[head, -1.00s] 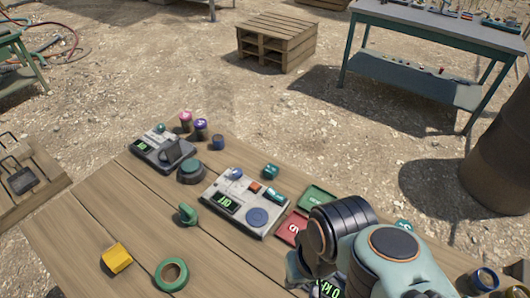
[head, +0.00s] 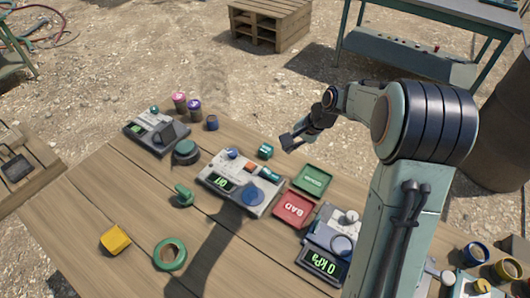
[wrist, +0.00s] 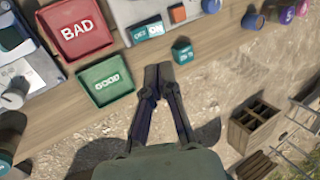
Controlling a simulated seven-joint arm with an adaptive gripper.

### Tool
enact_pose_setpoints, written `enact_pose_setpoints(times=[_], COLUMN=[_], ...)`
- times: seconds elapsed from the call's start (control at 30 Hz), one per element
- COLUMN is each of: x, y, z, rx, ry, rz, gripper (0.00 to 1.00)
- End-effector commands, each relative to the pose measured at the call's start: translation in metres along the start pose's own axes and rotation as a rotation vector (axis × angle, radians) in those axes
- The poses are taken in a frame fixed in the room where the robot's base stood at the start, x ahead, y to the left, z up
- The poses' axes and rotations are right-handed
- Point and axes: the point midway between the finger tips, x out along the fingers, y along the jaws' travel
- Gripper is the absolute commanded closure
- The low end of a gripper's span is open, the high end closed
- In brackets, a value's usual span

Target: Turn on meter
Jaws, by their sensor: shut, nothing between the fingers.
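The middle meter (head: 214,182) is a pale box with a small lit green display, an orange button and a round blue pad (head: 251,196). The wrist view shows a rocker (wrist: 148,31) marked OFF and ON on its edge; I cannot tell which side is pressed. A second meter (head: 325,263) at the right has a display reading 0 kPa and round dials, partly hidden by my arm. A third device (head: 157,134) stands at the far left. My gripper (head: 287,142) is shut and empty, above the table's far edge, apart from the meters; its fingertips also show in the wrist view (wrist: 158,72).
A red BAD tray (head: 293,208) and a green GOOD tray (head: 313,179) lie between the meters. A teal block (head: 265,151) sits behind the middle meter. A yellow block (head: 115,240), green tape roll (head: 170,254) and green item (head: 184,194) lie in front.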

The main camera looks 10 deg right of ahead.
Motion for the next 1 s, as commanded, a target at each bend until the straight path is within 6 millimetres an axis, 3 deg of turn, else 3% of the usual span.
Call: enact_pose_setpoints(times=[0.27,0.43,1.0], x=[-0.001,0.008,0.117], y=[0.001,0.000,0.001], z=[-0.001,0.000,0.000], rx=[0.001,0.000,0.000], ry=[0.003,0.001,0.001], rz=[0.000,0.002,0.002], gripper=[1.00,1.00,1.00])
